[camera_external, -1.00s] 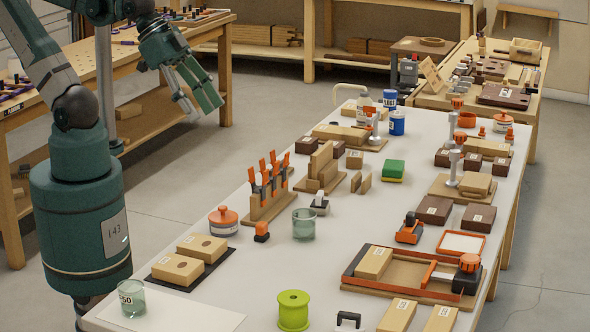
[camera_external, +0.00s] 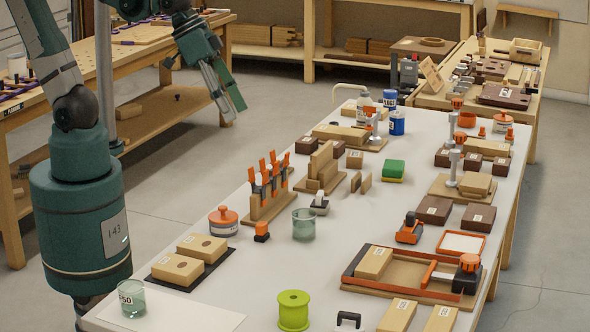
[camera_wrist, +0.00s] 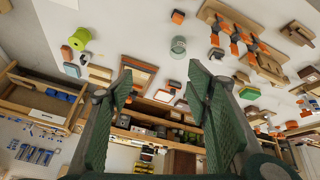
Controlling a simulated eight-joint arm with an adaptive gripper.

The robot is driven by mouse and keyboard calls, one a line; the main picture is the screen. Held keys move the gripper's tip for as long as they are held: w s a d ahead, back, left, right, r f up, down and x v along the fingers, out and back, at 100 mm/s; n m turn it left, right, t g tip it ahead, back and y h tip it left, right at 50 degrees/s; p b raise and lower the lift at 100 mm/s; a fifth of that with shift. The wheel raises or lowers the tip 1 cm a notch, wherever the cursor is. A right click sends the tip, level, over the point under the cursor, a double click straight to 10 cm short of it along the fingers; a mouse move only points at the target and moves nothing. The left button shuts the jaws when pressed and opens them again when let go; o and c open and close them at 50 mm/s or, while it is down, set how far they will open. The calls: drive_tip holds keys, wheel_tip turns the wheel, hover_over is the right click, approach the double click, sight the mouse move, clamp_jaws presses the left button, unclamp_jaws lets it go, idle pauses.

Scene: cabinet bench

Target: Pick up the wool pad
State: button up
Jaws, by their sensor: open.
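A green block with a pale base (camera_external: 393,169) lies on the white bench right of centre; it looks most like the wool pad, though I cannot be sure. A small green patch in the wrist view (camera_wrist: 249,93), right of the fingers, appears to be the same block. My gripper (camera_external: 229,107) is open and empty, in the air left of the bench's far part, well away from the block. In the wrist view its two fingers (camera_wrist: 161,72) are spread with nothing between them.
Near the block stand wooden pieces (camera_external: 362,183), blue cans (camera_external: 397,122) and dark boxes (camera_external: 434,209). Orange-handled tools in a wooden rack (camera_external: 268,203) and a glass beaker (camera_external: 303,224) stand on the bench nearer my arm. A green spool (camera_external: 293,310) is at the front.

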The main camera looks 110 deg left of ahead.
drive_tip(key=w+a+f+n+g, duration=0.1)
drive_tip(key=w+a+f+n, duration=0.2)
drive_tip(key=w+a+n, duration=0.15)
drive_tip(key=n+g, duration=0.4)
drive_tip(key=n, duration=0.7)
hover_over(320, 193)
drive_tip(key=shift+m+h, duration=0.25)
drive_tip(key=shift+h, duration=0.05)
drive_tip(key=f, duration=1.9)
drive_tip(key=shift+s+d+f, duration=0.1)
drive_tip(key=shift+d, duration=0.2)
drive_tip(key=shift+a+f+g, duration=0.3)
drive_tip(key=shift+a+f, duration=0.1)
drive_tip(key=shift+f, duration=0.2)
drive_tip(key=shift+f, duration=1.3)
drive_tip(key=shift+f+b, duration=0.7)
drive_tip(key=shift+f, duration=1.9)
